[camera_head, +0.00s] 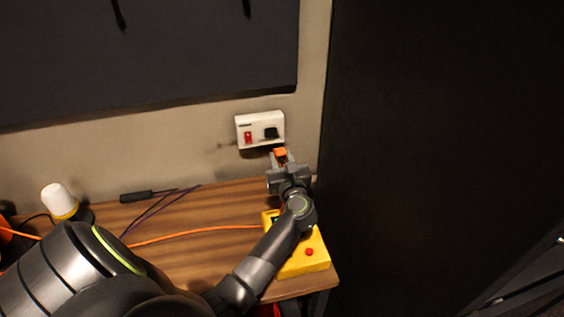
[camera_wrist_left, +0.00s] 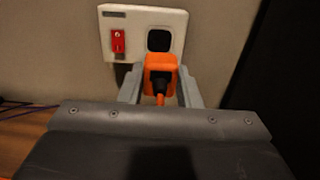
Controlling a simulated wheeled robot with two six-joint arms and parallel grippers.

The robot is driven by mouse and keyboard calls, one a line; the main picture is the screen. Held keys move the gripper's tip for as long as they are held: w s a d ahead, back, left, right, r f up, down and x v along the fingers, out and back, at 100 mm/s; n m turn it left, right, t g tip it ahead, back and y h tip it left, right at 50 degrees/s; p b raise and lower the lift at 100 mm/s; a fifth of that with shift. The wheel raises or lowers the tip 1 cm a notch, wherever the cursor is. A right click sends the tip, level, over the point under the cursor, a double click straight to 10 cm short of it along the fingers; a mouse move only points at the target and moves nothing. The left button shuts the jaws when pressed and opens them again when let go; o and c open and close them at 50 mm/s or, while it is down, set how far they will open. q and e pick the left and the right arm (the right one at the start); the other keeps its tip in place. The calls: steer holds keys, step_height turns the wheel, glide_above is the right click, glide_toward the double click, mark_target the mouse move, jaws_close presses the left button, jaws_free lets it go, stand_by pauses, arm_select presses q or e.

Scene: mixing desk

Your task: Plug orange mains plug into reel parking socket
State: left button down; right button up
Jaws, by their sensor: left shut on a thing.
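The orange mains plug (camera_head: 280,153) is between the fingertips of my left gripper (camera_head: 281,159), which is shut on it. The plug also shows in the left wrist view (camera_wrist_left: 160,74), with its dark cable end facing my wrist. It is just below and in front of the white wall socket plate (camera_head: 260,117), which has a red switch and a black outlet. In the wrist view the outlet (camera_wrist_left: 159,40) shows above the plug, uncovered. No reel parking socket can be made out for certain. My right gripper is not in view.
A yellow box (camera_head: 309,258) with a red button stands on the wooden desk (camera_head: 190,260), under my left arm. An orange cable (camera_head: 195,232) crosses the desk. A white-topped object (camera_head: 58,198) stands at the left. A dark panel (camera_head: 430,150) fills the right side.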

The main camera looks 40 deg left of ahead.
arm_select(q)
steer(key=b, duration=0.1)
glide_toward(271, 133)
steer(key=x, duration=0.3)
steer(key=shift+w+a, duration=0.2)
steer(key=shift+a, duration=0.1)
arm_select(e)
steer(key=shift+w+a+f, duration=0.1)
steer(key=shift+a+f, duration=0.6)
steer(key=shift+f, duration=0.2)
arm_select(q)
steer(key=shift+b, duration=0.3)
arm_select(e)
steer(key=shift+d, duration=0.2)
arm_select(q)
steer(key=shift+w+a, duration=0.3)
steer(key=shift+a, duration=0.05)
steer(key=shift+w+a+b, duration=0.3)
steer(key=shift+a, duration=0.05)
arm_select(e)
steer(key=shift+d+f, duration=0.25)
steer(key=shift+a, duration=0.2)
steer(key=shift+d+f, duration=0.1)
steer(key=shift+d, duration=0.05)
arm_select(q)
steer(key=shift+w+a, duration=0.35)
steer(key=shift+a, duration=0.05)
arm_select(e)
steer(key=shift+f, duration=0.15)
